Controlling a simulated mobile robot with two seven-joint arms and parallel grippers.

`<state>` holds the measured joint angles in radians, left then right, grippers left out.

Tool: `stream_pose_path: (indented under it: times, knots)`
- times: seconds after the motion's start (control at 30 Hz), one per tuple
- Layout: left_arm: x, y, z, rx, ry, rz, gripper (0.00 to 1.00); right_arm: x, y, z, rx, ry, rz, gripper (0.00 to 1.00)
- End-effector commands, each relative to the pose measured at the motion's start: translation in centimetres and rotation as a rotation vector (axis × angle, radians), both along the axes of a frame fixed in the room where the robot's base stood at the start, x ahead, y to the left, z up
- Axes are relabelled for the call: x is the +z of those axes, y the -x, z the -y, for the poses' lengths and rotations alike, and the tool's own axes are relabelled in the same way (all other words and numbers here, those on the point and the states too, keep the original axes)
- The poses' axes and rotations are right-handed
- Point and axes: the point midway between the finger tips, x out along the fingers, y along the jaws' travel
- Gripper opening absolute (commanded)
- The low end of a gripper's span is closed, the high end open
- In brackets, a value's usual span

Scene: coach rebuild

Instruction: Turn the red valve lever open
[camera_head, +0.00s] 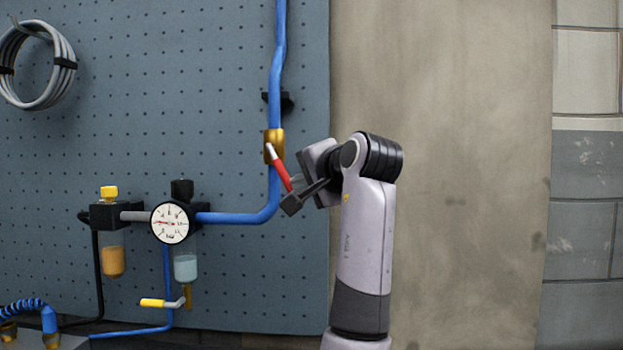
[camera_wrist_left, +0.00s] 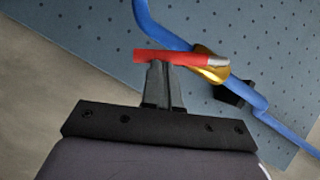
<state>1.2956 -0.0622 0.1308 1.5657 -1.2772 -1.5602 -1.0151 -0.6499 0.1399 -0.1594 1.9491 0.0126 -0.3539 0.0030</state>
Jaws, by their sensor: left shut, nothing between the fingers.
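The red valve lever (camera_head: 280,170) is on a brass valve body (camera_head: 274,146) on the upright blue pipe. In the head view it slants down and to the right from its silver end, at an angle to the pipe. In the left wrist view the red lever (camera_wrist_left: 170,57) lies across just beyond my fingertips, with the brass valve (camera_wrist_left: 212,68) to its right. My left gripper (camera_head: 291,203) is shut and empty, its fingertips at the lever's free red end. They look close to or touching it; I cannot tell which. My right gripper is not in view.
The blue pipe (camera_head: 277,60) runs down a pegboard (camera_head: 130,60) and bends left to a gauge (camera_head: 170,222) and filter bowls. A yellow-handled valve (camera_head: 153,303) hangs below. A hose coil (camera_head: 38,65) hangs upper left. Bare wall (camera_head: 460,150) is at right.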

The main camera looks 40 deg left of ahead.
Motion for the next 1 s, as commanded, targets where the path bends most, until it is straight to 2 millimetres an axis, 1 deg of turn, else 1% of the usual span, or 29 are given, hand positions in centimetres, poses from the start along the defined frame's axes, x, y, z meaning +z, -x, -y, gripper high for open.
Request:
stream_pose_path:
  times: [0.07, 0.1, 0.37, 0.63, 1.0]
  knots:
    - [-0.8, 0.3, -0.5, 0.002, -0.005, -0.007, 0.0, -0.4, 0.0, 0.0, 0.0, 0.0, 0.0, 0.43]
    - [-1.1, 0.4, -0.7, 0.003, -0.036, -0.036, 0.0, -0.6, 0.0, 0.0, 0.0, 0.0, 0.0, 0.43]
    - [-2.1, 1.4, -1.8, 0.003, -0.187, -0.165, 0.0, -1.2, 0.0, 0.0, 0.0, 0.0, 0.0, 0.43]
    - [-2.4, 2.0, -2.5, 0.001, -0.281, -0.243, 0.0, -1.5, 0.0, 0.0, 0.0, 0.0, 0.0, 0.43]
    - [-2.5, 2.2, -2.8, 0.0, -0.314, -0.272, 0.0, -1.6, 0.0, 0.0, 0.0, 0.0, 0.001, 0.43]
